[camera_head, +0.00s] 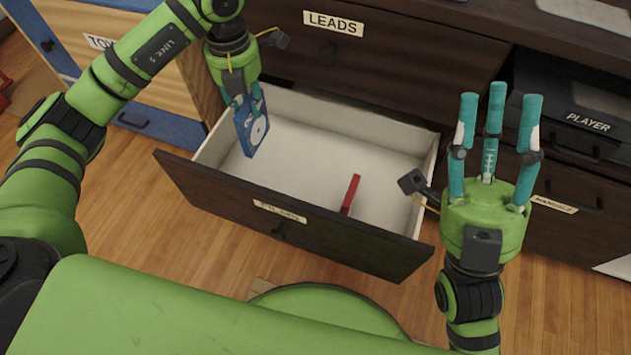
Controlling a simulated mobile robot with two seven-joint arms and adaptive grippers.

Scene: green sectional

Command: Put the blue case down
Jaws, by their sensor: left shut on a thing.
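The blue case (248,124) is a thin, flat case with a pale round disc picture on its face. My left gripper (244,103) is shut on its upper edge and holds it upright, over the left part of an open drawer (330,222). I cannot tell whether the case's lower edge touches the drawer floor. My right gripper (491,115) has its three teal fingers spread and pointing up; it is open and empty, to the right of the drawer.
A red case (350,194) stands on edge inside the drawer, right of the middle; the floor around it is bare. A closed drawer labelled LEADS (390,45) is above. A black player (580,105) sits on a shelf at right. A blue-framed cabinet (150,75) stands at left.

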